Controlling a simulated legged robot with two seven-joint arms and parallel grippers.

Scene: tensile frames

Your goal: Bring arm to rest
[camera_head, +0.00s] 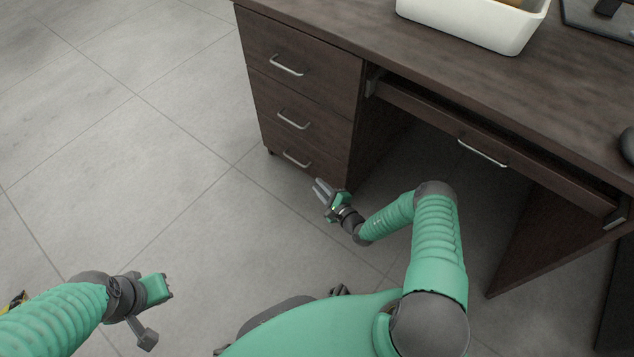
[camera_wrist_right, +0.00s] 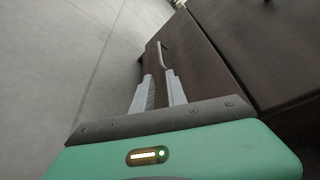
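My right gripper (camera_head: 322,189) hangs low in front of the desk's drawer side, above the floor, with its arm bent. In the right wrist view its two grey fingers (camera_wrist_right: 160,92) stand apart with nothing between them. Beyond the fingers in that view is a drawer handle (camera_wrist_right: 163,55) on the dark drawer front. My left arm comes in at the lower left; its gripper (camera_head: 156,312) is seen from behind and its finger state is unclear.
A white bin (camera_head: 475,25) stands on top. The tiled floor (camera_head: 120,130) at left is clear.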

